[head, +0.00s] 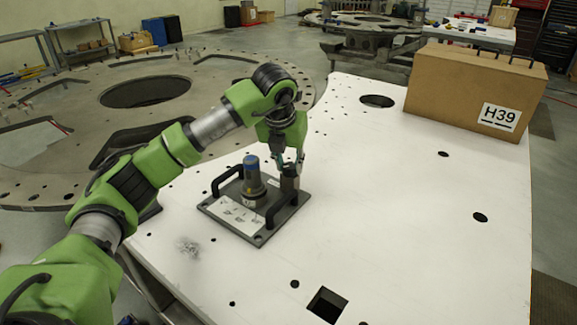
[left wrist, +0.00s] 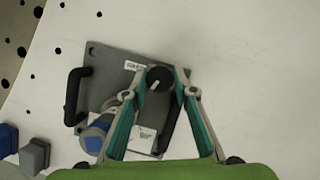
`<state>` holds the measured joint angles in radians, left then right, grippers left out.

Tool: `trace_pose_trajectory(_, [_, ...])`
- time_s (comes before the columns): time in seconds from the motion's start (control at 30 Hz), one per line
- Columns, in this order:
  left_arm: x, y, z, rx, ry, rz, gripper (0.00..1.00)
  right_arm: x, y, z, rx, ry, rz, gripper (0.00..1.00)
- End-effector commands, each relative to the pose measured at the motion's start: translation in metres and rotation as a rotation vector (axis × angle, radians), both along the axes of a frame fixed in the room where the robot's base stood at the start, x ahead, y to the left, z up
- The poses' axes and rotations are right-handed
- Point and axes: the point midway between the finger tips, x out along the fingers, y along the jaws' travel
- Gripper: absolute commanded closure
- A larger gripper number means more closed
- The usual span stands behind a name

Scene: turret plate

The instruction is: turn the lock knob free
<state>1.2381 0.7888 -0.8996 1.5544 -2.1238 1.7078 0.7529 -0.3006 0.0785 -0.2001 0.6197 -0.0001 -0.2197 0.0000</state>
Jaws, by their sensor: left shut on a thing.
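The lock knob is a dark round cap with a light pointer mark, on a short post; it shows in the left wrist view (left wrist: 158,78) and in the head view (head: 289,172). It stands on a grey plate (head: 262,237) with two black handles and a white label. My left gripper (head: 287,163) comes down from above, and its fingers (left wrist: 161,88) are shut on the knob from both sides. A taller grey cylinder with a blue top (head: 253,178) stands beside the knob on the plate. My right gripper is in neither view.
The plate lies on a white table (head: 400,230) with several round holes and a square cutout (head: 326,305). A cardboard box marked H39 (head: 470,90) stands at the back right. A large round metal turret plate (head: 60,105) is at the left. The table's middle right is clear.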

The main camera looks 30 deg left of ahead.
Motion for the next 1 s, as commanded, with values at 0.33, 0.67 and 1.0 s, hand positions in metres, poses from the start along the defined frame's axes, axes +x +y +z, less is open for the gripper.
trace_pose_trajectory(0.33, [0.001, -0.002, 0.0, -0.001, -0.002, 0.28, 0.96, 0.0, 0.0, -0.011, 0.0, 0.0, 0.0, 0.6])
trace_pose_trajectory(0.67, [0.002, -0.002, 0.001, -0.001, -0.002, 0.427, 0.96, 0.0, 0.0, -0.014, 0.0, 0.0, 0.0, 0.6])
trace_pose_trajectory(1.0, [0.002, -0.002, 0.001, -0.001, -0.003, 0.461, 0.96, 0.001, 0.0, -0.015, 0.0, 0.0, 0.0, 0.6])
